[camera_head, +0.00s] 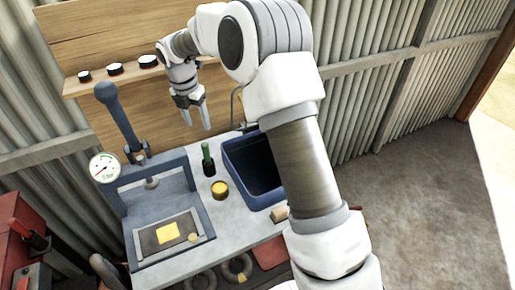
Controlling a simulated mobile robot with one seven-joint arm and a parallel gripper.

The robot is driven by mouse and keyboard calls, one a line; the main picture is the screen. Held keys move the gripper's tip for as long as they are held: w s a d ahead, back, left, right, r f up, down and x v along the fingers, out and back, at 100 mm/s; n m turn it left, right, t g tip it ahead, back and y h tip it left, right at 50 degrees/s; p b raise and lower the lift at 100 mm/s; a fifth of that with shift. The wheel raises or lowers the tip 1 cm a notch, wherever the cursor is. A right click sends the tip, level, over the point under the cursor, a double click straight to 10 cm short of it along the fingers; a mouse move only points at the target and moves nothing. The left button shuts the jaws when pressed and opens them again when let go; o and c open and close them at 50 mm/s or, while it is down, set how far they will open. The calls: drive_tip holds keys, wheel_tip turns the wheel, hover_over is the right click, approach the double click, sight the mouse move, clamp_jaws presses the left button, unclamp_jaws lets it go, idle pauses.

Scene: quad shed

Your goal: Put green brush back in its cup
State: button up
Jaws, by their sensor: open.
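A slim green item (207,152), which looks like the green brush, stands upright on the bench just left of the blue bin. My gripper (197,122) is open and empty, fingers pointing down, above and behind the green item near the back board. No other cup is clear to see.
A blue press with a gauge (104,167) stands at the left of the bench (206,232). A deep blue bin (238,172) is at the right, partly behind my arm. A wooden shelf (100,82) with several dark jars is at the back. Red boxes (22,240) stand far left.

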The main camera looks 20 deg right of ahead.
drive_tip(key=s+d+r+m+t, duration=0.1)
drive_tip(key=s+d+r+m, duration=0.4)
drive_tip(key=s+r+m, duration=0.3)
drive_tip(key=s+d+r+m+t, duration=0.1)
drive_tip(key=s+d+r+m, duration=0.3)
drive_tip(key=s+r+m, duration=0.35)
drive_tip(key=s+d+m+t, duration=0.1)
drive_tip(key=s+d+m, duration=0.1)
drive_tip(key=s+m, duration=0.4)
drive_tip(key=s+d+f+m+t+y, duration=0.1)
drive_tip(key=s+m, duration=0.6)
drive_tip(key=s, duration=0.7)
drive_tip(key=shift+d+f, duration=0.2)
drive_tip(key=shift+d, duration=0.5)
